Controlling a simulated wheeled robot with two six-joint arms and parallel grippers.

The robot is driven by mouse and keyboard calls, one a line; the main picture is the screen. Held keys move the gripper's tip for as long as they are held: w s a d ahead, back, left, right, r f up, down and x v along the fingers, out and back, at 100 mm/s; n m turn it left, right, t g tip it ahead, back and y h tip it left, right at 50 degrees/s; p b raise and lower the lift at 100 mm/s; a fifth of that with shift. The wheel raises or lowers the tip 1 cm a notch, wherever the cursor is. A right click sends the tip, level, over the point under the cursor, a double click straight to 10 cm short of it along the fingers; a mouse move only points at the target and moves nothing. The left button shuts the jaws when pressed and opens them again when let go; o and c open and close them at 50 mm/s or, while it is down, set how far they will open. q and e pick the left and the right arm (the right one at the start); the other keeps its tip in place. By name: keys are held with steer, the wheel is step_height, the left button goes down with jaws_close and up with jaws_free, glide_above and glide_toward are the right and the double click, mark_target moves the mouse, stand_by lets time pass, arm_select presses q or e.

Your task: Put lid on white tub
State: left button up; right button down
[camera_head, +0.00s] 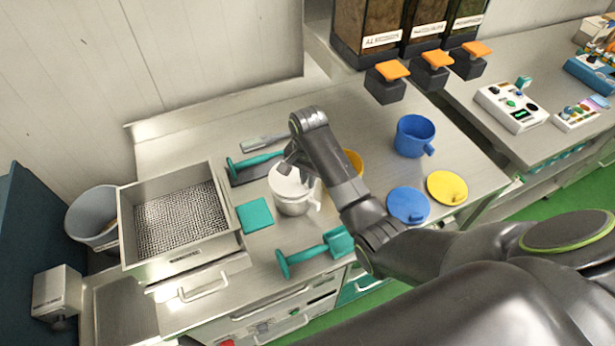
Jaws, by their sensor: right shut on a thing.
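The white tub (294,206) stands on the steel counter, its handle at the lower right. The white lid (287,187) is at the tub's mouth, below my right gripper (287,168). My right gripper is shut on the lid from above, its fingers partly hidden by the wrist. I cannot tell whether the lid sits fully flat on the rim. My left gripper is not in view.
A yellow tub (354,162) is partly hidden behind my right arm. A blue tub (415,136), blue lid (408,205) and yellow lid (447,188) lie to the right. Teal scrapers (310,254), a teal square (255,214) and a sieve box (180,220) are nearby.

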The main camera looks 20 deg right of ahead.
steer(key=shift+a, duration=0.1)
steer(key=shift+p, duration=0.35)
steer(key=shift+f, duration=0.5)
stand_by(1.6)
steer(key=c, duration=0.9)
jaws_free()
steer(key=shift+c, duration=0.2)
steer(key=shift+r, duration=3.45)
